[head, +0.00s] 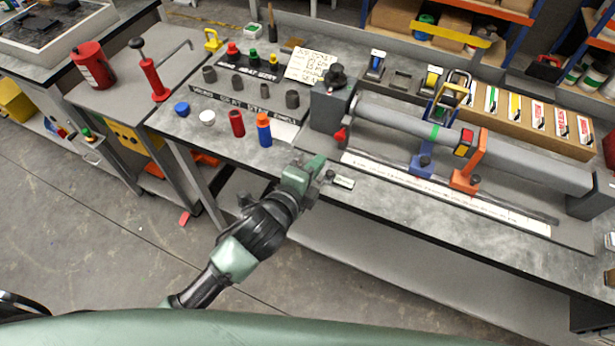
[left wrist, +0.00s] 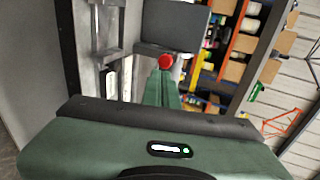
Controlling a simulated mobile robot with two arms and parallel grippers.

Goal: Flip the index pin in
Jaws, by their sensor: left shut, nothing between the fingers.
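A red knob (head: 341,136) sticks out low on the front of the grey end block (head: 330,108) at the left end of the tube fixture. It looks like the index pin, but no label on it can be read. My left gripper (head: 319,161) is at the bench's front edge, in front of and a little below the knob. Its green fingers are shut and empty. In the left wrist view the red knob (left wrist: 166,61) shows just past the fingertips (left wrist: 163,75); I cannot tell whether they touch. My right gripper is not in view.
A grey tube (head: 400,117) lies along the fixture, with blue (head: 423,164) and orange (head: 467,177) clamps. A white scale strip (head: 440,192) runs in front. An orange-capped blue bottle (head: 264,130) and a red cylinder (head: 236,123) stand left of the gripper.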

